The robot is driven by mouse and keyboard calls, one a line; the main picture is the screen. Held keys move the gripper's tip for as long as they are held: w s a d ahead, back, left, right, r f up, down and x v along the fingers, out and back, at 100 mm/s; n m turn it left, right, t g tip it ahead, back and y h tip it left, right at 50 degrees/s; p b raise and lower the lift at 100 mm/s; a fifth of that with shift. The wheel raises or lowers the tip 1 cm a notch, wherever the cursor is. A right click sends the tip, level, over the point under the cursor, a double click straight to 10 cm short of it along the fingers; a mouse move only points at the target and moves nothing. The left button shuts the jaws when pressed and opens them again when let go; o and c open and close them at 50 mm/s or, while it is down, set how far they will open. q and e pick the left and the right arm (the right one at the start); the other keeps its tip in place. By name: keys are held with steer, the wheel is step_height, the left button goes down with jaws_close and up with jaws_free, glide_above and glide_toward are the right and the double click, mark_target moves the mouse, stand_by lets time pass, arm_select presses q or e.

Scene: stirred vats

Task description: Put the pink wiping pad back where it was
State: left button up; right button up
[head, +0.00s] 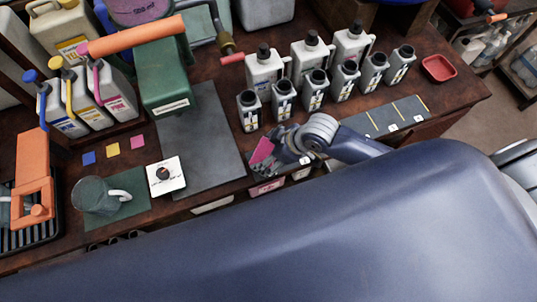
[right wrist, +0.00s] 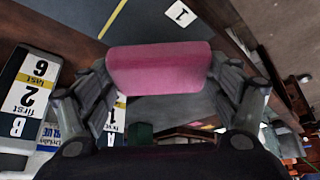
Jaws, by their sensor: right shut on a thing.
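The pink wiping pad (head: 262,150) is held in my right gripper (head: 273,153), just above the front part of the bench. In the right wrist view the pink pad (right wrist: 160,68) sits between both fingers of the right gripper (right wrist: 160,85), which is shut on it. Below it is a dark strip (head: 408,108) divided by yellow lines, with small white number cards along its front edge. The arm hides the middle of this strip in the head view. In the right wrist view a card marked 1 (right wrist: 180,13) lies just beyond the pad. My left gripper is not in view.
Several grey open bottles (head: 283,101) stand in a row close behind the right gripper, with capped jugs (head: 264,68) behind them. A red tray (head: 438,68) is at right.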

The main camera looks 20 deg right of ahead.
steer(key=shift+f, duration=1.75)
steer(key=o, duration=0.9)
steer(key=shift+f, duration=0.1)
steer(key=shift+c, duration=0.2)
steer(key=v, duration=1.2)
